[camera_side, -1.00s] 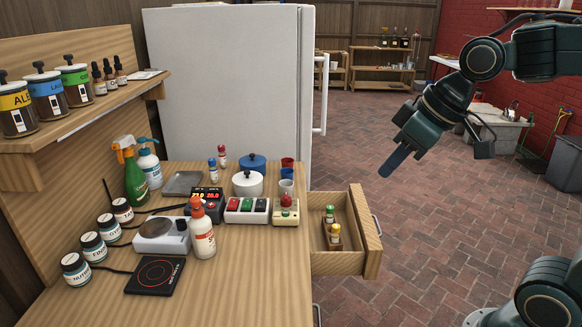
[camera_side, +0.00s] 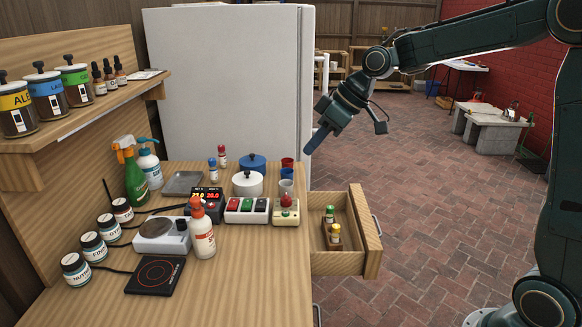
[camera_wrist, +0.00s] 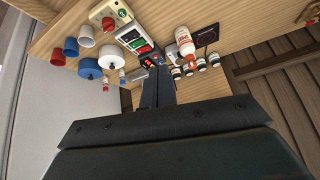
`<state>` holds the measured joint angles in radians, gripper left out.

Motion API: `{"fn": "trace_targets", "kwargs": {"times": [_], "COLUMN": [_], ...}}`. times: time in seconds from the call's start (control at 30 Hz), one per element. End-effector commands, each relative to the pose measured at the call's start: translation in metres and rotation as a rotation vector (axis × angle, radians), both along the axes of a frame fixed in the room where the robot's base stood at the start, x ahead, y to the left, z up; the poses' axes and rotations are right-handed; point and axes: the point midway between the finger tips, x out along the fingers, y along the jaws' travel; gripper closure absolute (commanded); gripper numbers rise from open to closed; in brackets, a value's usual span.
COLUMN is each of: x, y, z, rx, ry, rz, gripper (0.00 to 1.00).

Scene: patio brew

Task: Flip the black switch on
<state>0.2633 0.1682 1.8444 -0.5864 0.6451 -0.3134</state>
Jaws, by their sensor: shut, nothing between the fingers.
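The black switch (camera_side: 262,205) is the right one of three switches on a white switch box (camera_side: 247,216), beside a red and a green switch. The box also shows in the wrist view (camera_wrist: 124,36), too small there to read the switch's position. My gripper (camera_side: 309,151) is shut and empty. It hangs in the air, up and to the right of the box in the side view, clear of the worktop. In the wrist view its closed fingers (camera_wrist: 155,70) point down toward the worktop, near the box's end.
A box with a red button (camera_side: 286,212) stands right beside the switch box. A white pot (camera_side: 247,184), a temperature controller (camera_side: 205,206) and a squeeze bottle (camera_side: 202,238) stand close by. An open drawer (camera_side: 372,230) juts out at the right.

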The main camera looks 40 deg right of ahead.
Motion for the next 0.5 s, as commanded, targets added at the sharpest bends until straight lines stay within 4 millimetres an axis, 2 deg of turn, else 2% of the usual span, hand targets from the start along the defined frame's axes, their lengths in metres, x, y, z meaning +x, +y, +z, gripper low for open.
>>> {"fn": "trace_targets", "kwargs": {"times": [0.1, 0.5], "x": [0.020, 0.077], "y": [-0.006, -0.027], "z": [-0.012, -0.054], "rx": [0.020, 0.093], "ry": [-0.009, -0.062], "rz": [0.034, 0.142], "gripper": [1.00, 1.00]}}
